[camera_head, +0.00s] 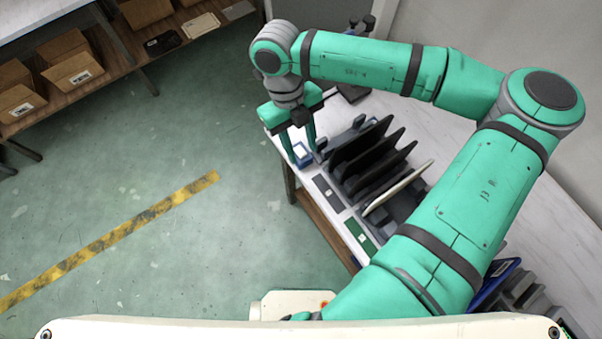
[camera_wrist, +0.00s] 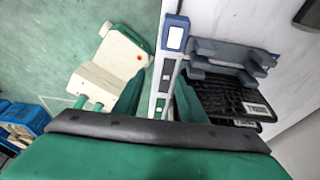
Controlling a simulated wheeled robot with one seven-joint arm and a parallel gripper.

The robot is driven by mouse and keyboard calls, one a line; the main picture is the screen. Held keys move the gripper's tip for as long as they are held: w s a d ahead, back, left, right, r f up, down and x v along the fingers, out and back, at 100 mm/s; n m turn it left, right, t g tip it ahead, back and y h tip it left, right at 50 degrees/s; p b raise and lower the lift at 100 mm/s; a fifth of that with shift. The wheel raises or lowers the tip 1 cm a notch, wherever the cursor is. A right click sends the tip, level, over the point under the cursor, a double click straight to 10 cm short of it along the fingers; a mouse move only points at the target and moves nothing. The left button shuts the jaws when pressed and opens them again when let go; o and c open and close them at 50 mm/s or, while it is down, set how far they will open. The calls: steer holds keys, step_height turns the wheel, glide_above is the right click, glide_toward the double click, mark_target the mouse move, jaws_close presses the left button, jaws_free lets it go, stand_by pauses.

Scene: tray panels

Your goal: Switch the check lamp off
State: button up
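A pale strip with several small panels runs along the table's front edge. At its far end is a blue-framed unit with a bright white face (camera_head: 301,152); it also shows in the wrist view (camera_wrist: 175,38). A dark grey panel (camera_head: 325,187) and a green panel (camera_head: 356,232), each with a small white square, follow along the strip. No readable label shows which is the check lamp or whether it is lit. My gripper (camera_head: 303,155) is open and points down over the strip's far end. Its fingers are apart with nothing held; contact is unclear.
A rack with several upright dark panels (camera_head: 365,160) and one pale panel (camera_head: 398,188) stands beside the strip. A blue tray (camera_head: 494,284) lies at the right. Cardboard boxes (camera_head: 72,66) sit on a shelf at upper left.

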steer(key=s+r, duration=0.5)
steer(key=s, duration=0.5)
steer(key=shift+s+r, duration=0.2)
steer(key=shift+r, duration=0.15)
